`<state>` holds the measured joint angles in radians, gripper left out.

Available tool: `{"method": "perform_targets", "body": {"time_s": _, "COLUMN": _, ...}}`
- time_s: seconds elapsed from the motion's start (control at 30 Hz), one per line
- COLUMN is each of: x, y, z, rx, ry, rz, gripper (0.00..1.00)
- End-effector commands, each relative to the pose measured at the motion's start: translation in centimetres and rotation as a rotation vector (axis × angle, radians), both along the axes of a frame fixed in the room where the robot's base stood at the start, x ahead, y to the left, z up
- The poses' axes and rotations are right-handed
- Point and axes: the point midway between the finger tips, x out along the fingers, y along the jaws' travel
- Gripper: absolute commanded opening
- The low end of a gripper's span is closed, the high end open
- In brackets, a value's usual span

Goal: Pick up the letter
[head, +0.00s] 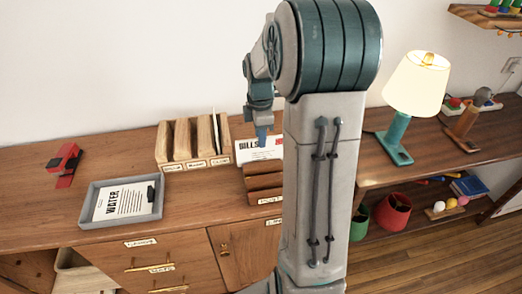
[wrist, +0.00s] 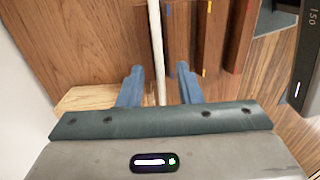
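A white letter marked BILLS (head: 246,152) stands upright at the back of a low slatted wooden rack on the cabinet top. In the wrist view a thin white strip, seemingly this letter edge-on (wrist: 157,50), runs between my fingers. My gripper (head: 263,136) is over the letter, one blue finger in front of it; the other is hidden in the head view. In the wrist view my gripper (wrist: 158,88) is open, with a gap on both sides of the strip. My arm hides the letter's right part.
A wooden sorter (head: 171,161) holding an upright white piece stands left of the rack (head: 262,182). A lamp (head: 417,85) stands right.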

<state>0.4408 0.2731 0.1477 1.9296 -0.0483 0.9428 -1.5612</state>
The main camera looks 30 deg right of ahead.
Motion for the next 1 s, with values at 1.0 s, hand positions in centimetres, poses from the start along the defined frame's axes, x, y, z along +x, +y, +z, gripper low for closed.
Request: {"method": "perform_targets", "body": {"time_s": 1.0, "x": 0.1, "y": -0.1, "z": -1.3, "rx": -0.002, "ry": -0.004, "rz": -0.001, "gripper": 0.0}}
